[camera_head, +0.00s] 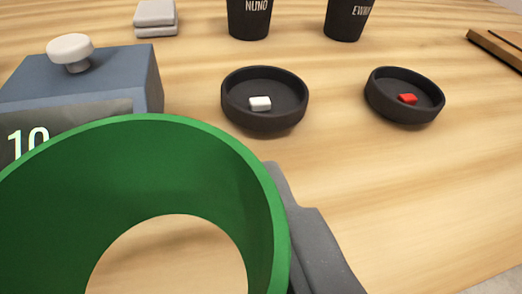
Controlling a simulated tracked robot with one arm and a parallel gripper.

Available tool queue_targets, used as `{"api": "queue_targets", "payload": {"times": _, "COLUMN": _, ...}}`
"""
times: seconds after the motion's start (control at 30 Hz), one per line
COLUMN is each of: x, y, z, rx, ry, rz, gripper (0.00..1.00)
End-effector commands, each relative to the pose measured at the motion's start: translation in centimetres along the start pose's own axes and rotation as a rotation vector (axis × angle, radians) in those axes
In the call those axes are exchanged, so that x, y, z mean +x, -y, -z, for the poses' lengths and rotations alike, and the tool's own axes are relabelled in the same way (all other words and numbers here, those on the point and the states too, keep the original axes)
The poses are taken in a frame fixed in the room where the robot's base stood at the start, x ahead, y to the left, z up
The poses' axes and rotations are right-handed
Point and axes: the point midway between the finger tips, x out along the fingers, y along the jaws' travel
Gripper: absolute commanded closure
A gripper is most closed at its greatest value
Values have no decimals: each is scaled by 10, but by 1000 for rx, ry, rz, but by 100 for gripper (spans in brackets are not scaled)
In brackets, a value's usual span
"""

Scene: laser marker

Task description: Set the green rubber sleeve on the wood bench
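The green rubber sleeve (235,160) fills the lower left of the view, close to the camera, as a wide open ring. Bench wood shows through its hole. My gripper (308,232) shows only as one dark grey finger against the sleeve's right side. The other finger is hidden or out of frame. The gripper appears shut on the sleeve, holding it in front of the camera. The wood bench (420,180) spreads beneath and beyond it. The sleeve's underside and its height above the bench cannot be seen.
A blue-grey box (110,75) with a white knob (70,48) and a display reading 10 stands behind the sleeve, partly covered. Two black dishes (265,118) (405,115) hold a white and a red piece. Black cups (249,22) stand behind. Bare wood lies at right.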

Motion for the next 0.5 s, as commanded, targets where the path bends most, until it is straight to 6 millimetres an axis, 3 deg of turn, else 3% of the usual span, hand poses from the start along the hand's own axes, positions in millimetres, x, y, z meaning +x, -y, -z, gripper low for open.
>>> {"api": "queue_targets", "payload": {"times": 0.33, "x": 21, "y": -16, "z": 2, "rx": 1, "ry": 3, "rz": 1, "gripper": 61}}
{"api": "queue_targets", "payload": {"times": 0.5, "x": 28, "y": -14, "z": -24, "rx": 0, "ry": 8, "rz": 5, "gripper": 61}}
